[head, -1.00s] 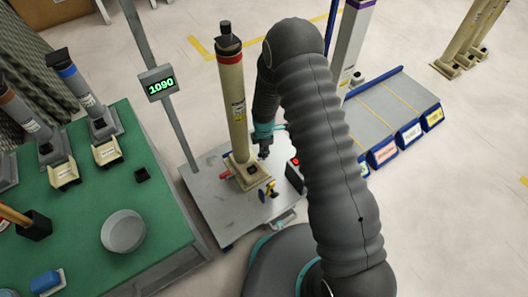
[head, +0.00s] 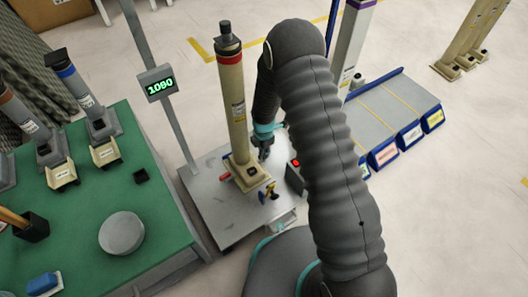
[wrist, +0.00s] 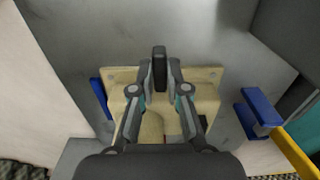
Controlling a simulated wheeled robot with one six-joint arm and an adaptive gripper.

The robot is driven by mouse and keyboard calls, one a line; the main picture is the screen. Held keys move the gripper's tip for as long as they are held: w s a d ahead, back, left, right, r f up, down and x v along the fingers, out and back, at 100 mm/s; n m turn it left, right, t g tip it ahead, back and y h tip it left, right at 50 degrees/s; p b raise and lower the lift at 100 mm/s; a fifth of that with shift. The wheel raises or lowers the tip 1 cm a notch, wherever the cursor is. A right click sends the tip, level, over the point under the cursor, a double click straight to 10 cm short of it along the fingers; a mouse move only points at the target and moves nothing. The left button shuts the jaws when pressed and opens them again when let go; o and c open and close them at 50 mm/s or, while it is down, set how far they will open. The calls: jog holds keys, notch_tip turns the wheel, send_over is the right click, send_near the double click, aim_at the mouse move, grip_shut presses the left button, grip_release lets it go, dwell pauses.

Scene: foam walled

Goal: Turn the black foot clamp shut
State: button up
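A tall beige post with a red band (head: 233,105) stands upright on a beige foot (head: 247,172) on a grey metal plate (head: 215,205). In the wrist view the beige foot (wrist: 207,100) lies under my gripper (wrist: 160,68). A black upright lever, which looks like the black foot clamp (wrist: 159,55), stands at the foot's far edge, between my fingertips. The fingers are parted, one on each side of it, with narrow gaps. In the head view my gripper (head: 264,152) is low beside the post, and the black clamp cannot be made out there.
A blue clamp part (wrist: 258,107) and a yellow bar (wrist: 298,152) are at right in the wrist view; another blue part (wrist: 101,97) is at left. A green table (head: 150,200) stands left, a display reading 1090 (head: 158,83) behind, and a bin rack (head: 395,115) right.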

jog(key=o, duration=0.4)
jog(key=shift+o, duration=0.2)
notch_tip(320, 180, up, 12)
dwell(0.8)
